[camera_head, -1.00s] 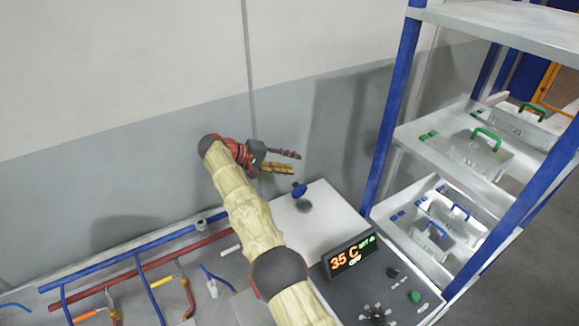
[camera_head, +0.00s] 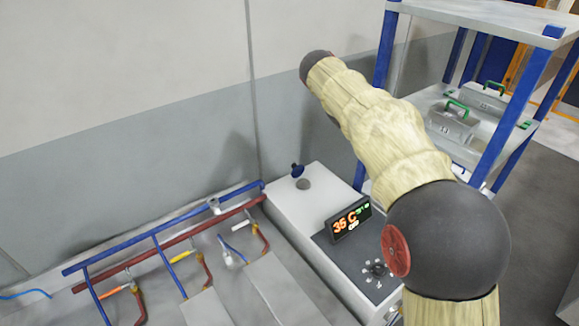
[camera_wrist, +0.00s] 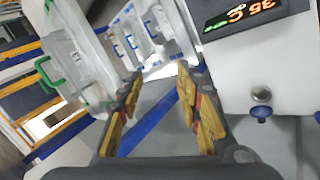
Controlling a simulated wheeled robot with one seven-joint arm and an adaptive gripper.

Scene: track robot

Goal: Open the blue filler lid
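The blue filler lid (camera_head: 297,170) is at the far end of the white machine top, close to the wall. It looks raised, at the back edge of a round grey filler port (camera_head: 303,184). The lid also shows in the wrist view (camera_wrist: 261,113), right of my gripper and apart from it, with the grey port (camera_wrist: 261,95) beside it. My gripper (camera_wrist: 160,75) is open, with nothing between its yellow-padded fingers. In the head view the gripper is hidden behind my arm.
A blue-posted shelf (camera_head: 383,50) with grey cases stands right of the machine, near my arm. A display (camera_head: 348,219) reading about 35 C stands on the machine. Blue and red pipes (camera_head: 150,245) run to the left. The space above the lid looks clear.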

